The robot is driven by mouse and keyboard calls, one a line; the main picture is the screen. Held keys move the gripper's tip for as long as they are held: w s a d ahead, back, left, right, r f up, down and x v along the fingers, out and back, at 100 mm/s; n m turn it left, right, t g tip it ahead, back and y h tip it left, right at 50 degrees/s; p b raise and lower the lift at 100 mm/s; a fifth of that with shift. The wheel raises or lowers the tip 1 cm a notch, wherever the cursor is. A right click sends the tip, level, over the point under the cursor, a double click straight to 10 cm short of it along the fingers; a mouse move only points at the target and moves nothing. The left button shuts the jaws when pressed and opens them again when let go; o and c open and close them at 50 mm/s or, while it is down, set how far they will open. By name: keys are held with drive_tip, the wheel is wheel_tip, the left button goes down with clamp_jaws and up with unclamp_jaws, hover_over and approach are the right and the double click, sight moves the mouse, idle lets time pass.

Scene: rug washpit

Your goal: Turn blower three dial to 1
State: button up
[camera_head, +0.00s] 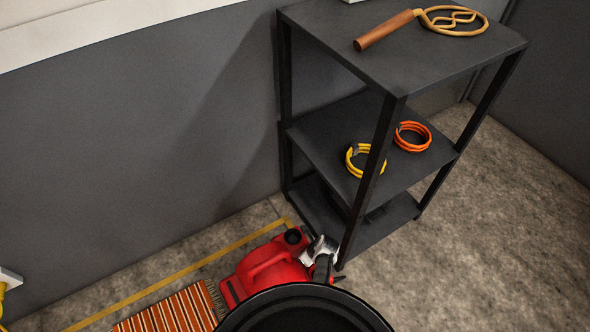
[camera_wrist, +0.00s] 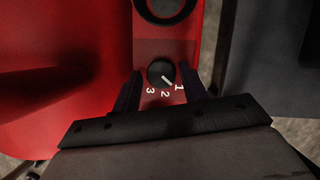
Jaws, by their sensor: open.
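A red blower (camera_head: 268,268) stands on the floor beside the shelf foot. In the wrist view its red body (camera_wrist: 60,85) fills the left and middle. The white numbers 1, 2 and 3 curve around the dial's lower side, with 1 at right, 2 below and 3 at left. My gripper (camera_wrist: 162,90) is open, its two dark fingers on either side of the dial. I cannot tell whether they touch it.
A dark shelf (camera_head: 385,125) stands right of the blower, close to my gripper. It bears a rug beater (camera_head: 455,20), a yellow coil (camera_head: 352,165) and an orange coil (camera_head: 426,143). A striped rug (camera_head: 170,312) lies left of the blower. Floor at right (camera_head: 500,200) is clear.

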drive_tip(key=p+v, duration=0.4)
drive_tip(key=v, duration=1)
drive_tip(key=w+a+r+n+t, duration=0.3)
drive_tip(key=w+a+r+n, duration=0.1)
drive_tip(key=w+r, duration=0.4)
drive_tip(key=w+a+r+n+t+b, duration=0.1)
drive_tip(key=w+a+r+n+t, duration=0.2)
drive_tip(key=w+r, duration=0.6)
drive_tip(key=shift+w+a+r+n, duration=0.25)
drive_tip(key=shift+a+r+n, duration=0.65)
drive_tip(key=shift+a, duration=0.45)
drive_tip(key=shift+f, duration=0.15)
